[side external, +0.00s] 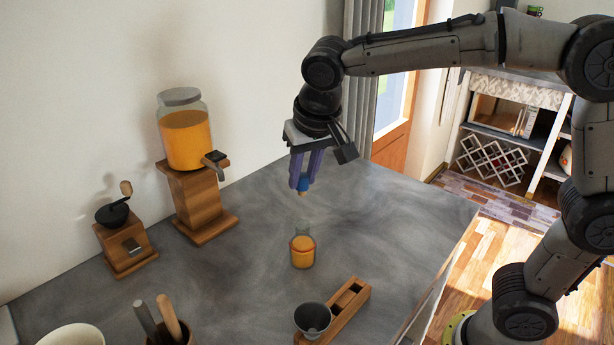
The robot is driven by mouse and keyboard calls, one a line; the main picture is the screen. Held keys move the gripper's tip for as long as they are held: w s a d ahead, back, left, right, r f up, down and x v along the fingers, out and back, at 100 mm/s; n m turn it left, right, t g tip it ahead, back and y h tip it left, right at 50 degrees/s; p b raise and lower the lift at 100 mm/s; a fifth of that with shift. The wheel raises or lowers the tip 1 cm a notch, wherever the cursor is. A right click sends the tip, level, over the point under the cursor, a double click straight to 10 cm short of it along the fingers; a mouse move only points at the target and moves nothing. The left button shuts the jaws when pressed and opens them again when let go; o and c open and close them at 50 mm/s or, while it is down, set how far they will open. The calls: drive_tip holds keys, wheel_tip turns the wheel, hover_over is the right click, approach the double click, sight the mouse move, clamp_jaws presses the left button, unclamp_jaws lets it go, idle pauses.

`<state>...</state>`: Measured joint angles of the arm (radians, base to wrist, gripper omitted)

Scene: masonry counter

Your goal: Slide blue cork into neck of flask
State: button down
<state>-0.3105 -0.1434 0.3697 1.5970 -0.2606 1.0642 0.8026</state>
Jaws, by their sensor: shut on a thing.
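The blue cork (303,184) shows between the fingertips of my gripper (302,187). My gripper points down and is shut on the cork, with a small tan end showing below the blue. The flask (302,250) is a small clear vessel with orange contents, upright on the grey counter. The cork is held above the flask, roughly over its neck, with a clear gap between them. From this one view I cannot tell how exactly they line up in depth.
A tall juice dispenser (187,135) on a wooden stand and a coffee grinder (122,235) stand at the back left. A wooden block (346,305) with a dark cup (313,319) is in front of the flask. A utensil holder (172,338) and white bowl (70,336) are front left. Counter right of the flask is clear.

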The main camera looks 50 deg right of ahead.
drive_tip(key=shift+f, duration=0.1)
drive_tip(key=shift+f, duration=2.8)
drive_tip(key=shift+f, duration=1.35)
drive_tip(key=c, duration=0.6)
unclamp_jaws()
drive_tip(key=shift+r, duration=0.1)
drive_tip(key=v, duration=1.3)
drive_tip(key=shift+s+r, duration=0.2)
drive_tip(key=shift+r, duration=0.1)
